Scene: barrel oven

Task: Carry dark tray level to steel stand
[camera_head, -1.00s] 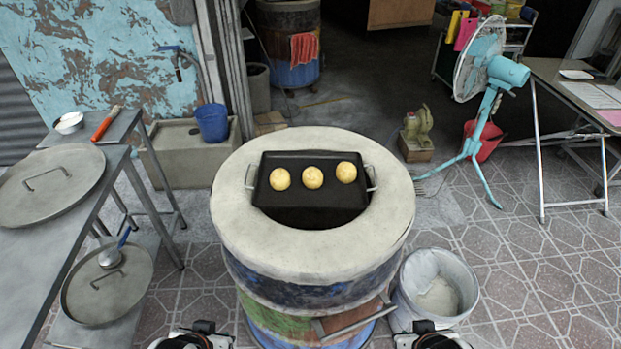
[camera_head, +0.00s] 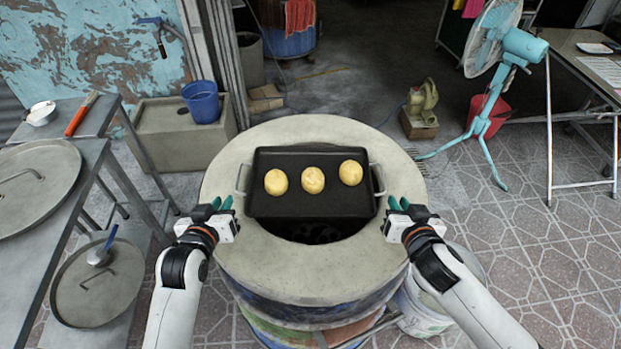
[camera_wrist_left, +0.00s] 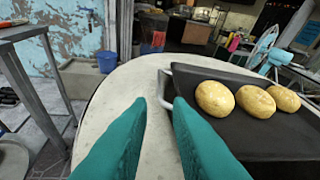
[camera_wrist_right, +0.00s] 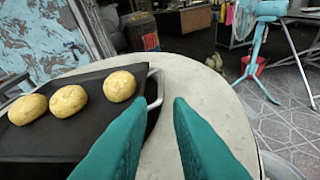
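The dark tray (camera_head: 310,208) sits over the mouth of the round barrel oven, with three round golden buns (camera_head: 313,181) in a row on it. It has a metal handle at each end. My left gripper (camera_head: 221,203) is open beside the tray's left handle (camera_head: 241,180), fingers apart with nothing between them. In the left wrist view that handle (camera_wrist_left: 165,86) lies just beyond the fingertips. My right gripper (camera_head: 398,203) is open near the right handle (camera_head: 379,180), which shows just past the fingertips in the right wrist view (camera_wrist_right: 155,88).
The oven's pale rim (camera_head: 300,268) surrounds the tray. A grey table (camera_head: 45,240) with a round lid (camera_head: 38,185) is at left; a second lid (camera_head: 98,285) lies lower. A white bucket (camera_head: 430,310) stands at right. A teal fan (camera_head: 505,60) stands behind right.

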